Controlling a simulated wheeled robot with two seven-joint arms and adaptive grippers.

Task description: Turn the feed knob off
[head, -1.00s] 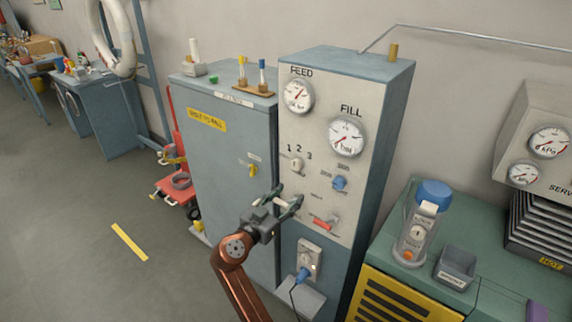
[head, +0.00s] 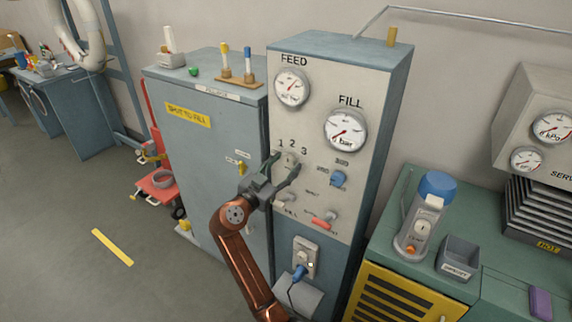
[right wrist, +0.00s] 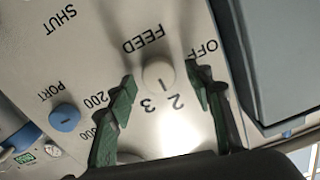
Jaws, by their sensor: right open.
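The feed knob is a small pale round knob (head: 290,158) on the cream panel of the tall blue cabinet, below the numbers 1, 2 and 3. In the right wrist view the knob (right wrist: 158,75) shows between the words FEED and OFF and the numbers 2 and 3. My right gripper (head: 285,168) is open at the panel, with a fingertip on either side of the knob. In the right wrist view its green fingertips (right wrist: 162,92) stand apart with the knob between and slightly beyond them. I cannot tell whether they touch it. My left gripper is not in view.
A blue knob (head: 338,179) and a red lever (head: 321,224) are close by on the same panel. The feed gauge (head: 291,88) and fill gauge (head: 345,130) are above. A blue plug (head: 299,272) is below. A green bench (head: 400,262) stands at the right.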

